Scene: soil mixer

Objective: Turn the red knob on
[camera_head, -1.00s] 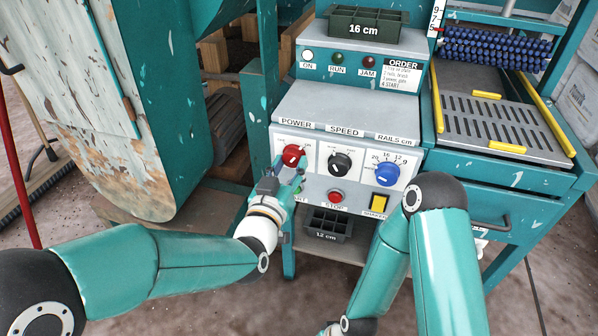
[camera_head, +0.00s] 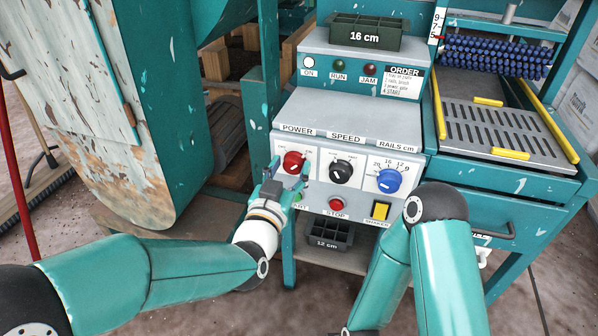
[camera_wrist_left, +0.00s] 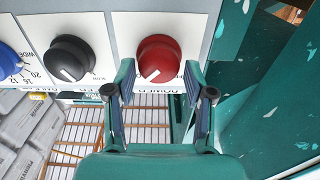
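The red knob (camera_head: 293,162) sits under the POWER label at the left of the control panel. It also shows in the left wrist view (camera_wrist_left: 158,60), upside down, with a white pointer line slanting to the lower left there. My left gripper (camera_head: 287,178) is at the panel, just in front of and below the knob. In the left wrist view the gripper (camera_wrist_left: 159,72) has its fingers apart, one on each side of the knob's near part, with visible gaps.
A black SPEED knob (camera_head: 341,171) and a blue RAILS knob (camera_head: 389,180) are to the right. A red STOP button (camera_head: 336,204) and a yellow switch (camera_head: 380,211) lie below. The ON lamp (camera_head: 309,62) looks white. A teal post (camera_head: 258,110) stands left of the panel.

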